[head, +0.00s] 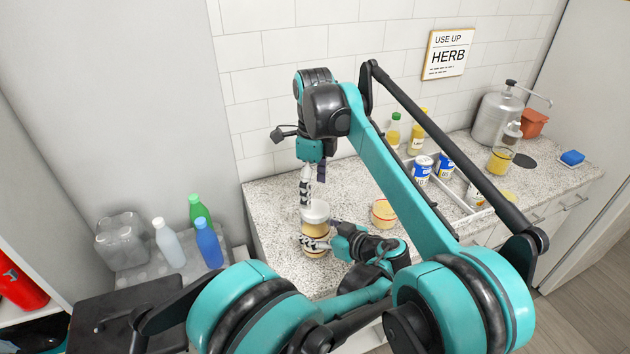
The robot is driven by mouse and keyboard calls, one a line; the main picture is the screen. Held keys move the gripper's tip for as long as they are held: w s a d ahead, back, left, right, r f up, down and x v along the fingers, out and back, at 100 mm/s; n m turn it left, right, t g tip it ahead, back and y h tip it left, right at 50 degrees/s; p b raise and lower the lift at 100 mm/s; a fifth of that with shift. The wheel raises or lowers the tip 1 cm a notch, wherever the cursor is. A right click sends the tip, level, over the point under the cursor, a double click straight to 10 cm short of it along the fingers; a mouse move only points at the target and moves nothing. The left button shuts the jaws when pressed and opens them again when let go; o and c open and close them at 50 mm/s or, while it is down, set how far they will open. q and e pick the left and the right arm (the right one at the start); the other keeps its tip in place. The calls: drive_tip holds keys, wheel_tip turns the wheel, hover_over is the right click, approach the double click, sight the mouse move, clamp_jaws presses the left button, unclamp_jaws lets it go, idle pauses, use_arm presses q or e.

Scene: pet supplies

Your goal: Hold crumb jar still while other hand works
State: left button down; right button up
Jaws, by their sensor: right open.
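The crumb jar (314,219) stands upright on the speckled counter, with a pale lid and tan contents. My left gripper (318,240) reaches it from the right, low on its body. One finger lies across the front of the jar and the other is mostly hidden behind it; the gripper looks shut on the jar. My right gripper (306,196) points down from above at the jar's lid, with its fingers open. Whether its fingertips touch the lid is hard to tell.
A red-rimmed tub (383,213) stands right of the jar, behind my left wrist. A divided tray (462,207) holds blue-and-white cans farther right. Bottles, a metal canister (495,118) and a blue sponge (572,157) are beyond. Coloured bottles (208,243) stand at left.

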sight(315, 209)
drive_tip(key=n, duration=0.5)
drive_tip(key=shift+r, duration=0.2)
drive_tip(key=n, duration=0.4)
drive_tip(key=shift+r+n, duration=0.2)
drive_tip(key=shift+n, duration=0.2)
drive_tip(key=n, duration=0.7)
drive_tip(key=shift+r, duration=0.3)
drive_tip(key=n, duration=0.7)
drive_tip(key=shift+s+d+r, duration=0.1)
drive_tip(key=shift+r, duration=0.2)
drive_tip(key=n, duration=0.4)
drive_tip(key=shift+r, duration=0.15)
drive_tip(key=n, duration=0.3)
drive_tip(key=shift+r, duration=0.15)
drive_tip(key=shift+f, duration=4)
